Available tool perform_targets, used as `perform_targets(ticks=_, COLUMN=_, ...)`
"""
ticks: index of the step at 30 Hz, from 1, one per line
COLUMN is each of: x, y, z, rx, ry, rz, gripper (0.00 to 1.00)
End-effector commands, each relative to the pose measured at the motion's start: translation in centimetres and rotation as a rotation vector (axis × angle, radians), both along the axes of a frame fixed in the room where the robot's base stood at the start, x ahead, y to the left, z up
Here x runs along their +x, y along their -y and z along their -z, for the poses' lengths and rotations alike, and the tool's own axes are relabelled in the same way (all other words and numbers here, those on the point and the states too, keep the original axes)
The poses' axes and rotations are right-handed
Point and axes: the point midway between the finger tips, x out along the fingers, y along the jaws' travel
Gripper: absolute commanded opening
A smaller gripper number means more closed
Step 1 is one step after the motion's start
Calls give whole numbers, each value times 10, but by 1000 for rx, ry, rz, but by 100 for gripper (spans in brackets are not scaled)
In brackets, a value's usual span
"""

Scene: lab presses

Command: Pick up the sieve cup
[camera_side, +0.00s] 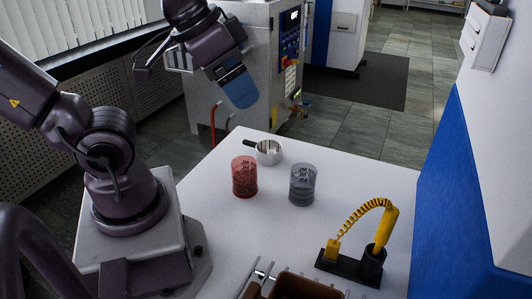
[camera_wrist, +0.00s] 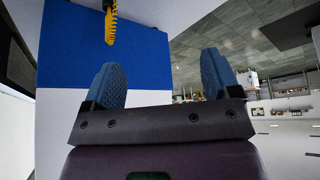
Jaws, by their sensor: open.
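The sieve cup, which I take to be the small metal cup with a dark handle (camera_side: 268,152), stands near the far edge of the white table. Its handle points left. I do not see it in the wrist view. My gripper (camera_side: 240,92) hangs well above and beyond the table's far edge, up and left of the cup in the side view. In the wrist view my gripper (camera_wrist: 162,78) shows two blue ridged fingers spread apart with nothing between them.
A tumbler with red contents (camera_side: 244,178) stands close in front of the cup, and one with grey contents (camera_side: 302,186) stands to the right. A yellow coiled tool (camera_side: 385,228) sits in a black stand. A brown tray (camera_side: 305,286) is at the front. A grey machine (camera_side: 235,80) stands behind.

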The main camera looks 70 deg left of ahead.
Motion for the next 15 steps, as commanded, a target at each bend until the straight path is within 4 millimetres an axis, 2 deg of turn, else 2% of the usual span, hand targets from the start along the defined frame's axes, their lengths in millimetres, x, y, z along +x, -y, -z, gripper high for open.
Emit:
perform_targets(ticks=5, x=0, y=-1, z=0, rx=0, ry=0, rz=-4, gripper=82)
perform_targets(ticks=8, x=2, y=-9, z=7, rx=-1, ry=-36, rz=-46, gripper=82)
perform_targets(ticks=11, x=9, y=-24, z=22, rx=-5, ry=-121, rz=-114, gripper=82)
perform_targets(ticks=15, x=32, y=-56, z=40, rx=-17, ry=-251, rz=-225, gripper=82)
